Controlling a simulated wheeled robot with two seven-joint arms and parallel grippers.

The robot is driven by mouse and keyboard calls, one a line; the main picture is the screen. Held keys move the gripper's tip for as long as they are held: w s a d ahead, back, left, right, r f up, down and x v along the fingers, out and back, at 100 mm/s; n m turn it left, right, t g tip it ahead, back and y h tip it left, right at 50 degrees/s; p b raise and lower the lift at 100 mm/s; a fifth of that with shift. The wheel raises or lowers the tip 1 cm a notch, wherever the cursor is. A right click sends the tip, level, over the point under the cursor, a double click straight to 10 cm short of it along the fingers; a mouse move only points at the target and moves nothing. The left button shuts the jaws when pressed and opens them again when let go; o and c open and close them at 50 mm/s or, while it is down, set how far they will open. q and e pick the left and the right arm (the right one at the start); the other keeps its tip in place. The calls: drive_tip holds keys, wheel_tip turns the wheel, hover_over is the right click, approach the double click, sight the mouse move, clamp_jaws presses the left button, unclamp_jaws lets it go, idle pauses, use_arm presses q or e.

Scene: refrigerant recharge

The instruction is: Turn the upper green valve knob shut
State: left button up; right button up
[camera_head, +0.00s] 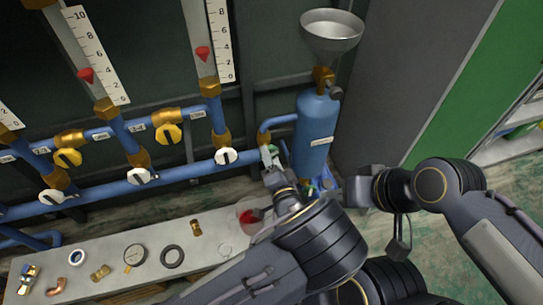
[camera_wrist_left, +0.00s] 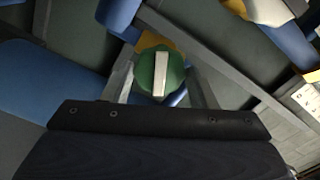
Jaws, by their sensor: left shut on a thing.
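The green valve knob (camera_wrist_left: 147,72) with a white bar across its face shows in the left wrist view, between my left gripper's two fingers. My left gripper (camera_head: 270,158) is shut on it, with one finger on each side. In the head view the gripper is at the blue pipe, left of the blue cylinder, and mostly covers the knob. I cannot see from these frames whether this is the upper of several green knobs. My right gripper (camera_head: 356,192) is right of the cylinder, apart from the valve; its fingers cannot be made out.
The blue cylinder (camera_head: 316,130) with a metal funnel (camera_head: 332,30) on top stands close to my left gripper. White-faced knobs (camera_head: 226,156) and yellow knobs (camera_head: 168,133) line the blue pipes.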

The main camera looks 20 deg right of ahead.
use_arm(q)
drive_tip(key=shift+m, duration=0.5)
drive_tip(key=shift+r, duration=0.1)
drive_tip(key=m+p, duration=0.1)
drive_tip(key=m, duration=0.2)
drive_tip(key=shift+m, duration=0.4)
drive_tip(key=o, duration=1)
drive_tip(key=shift+c, duration=0.2)
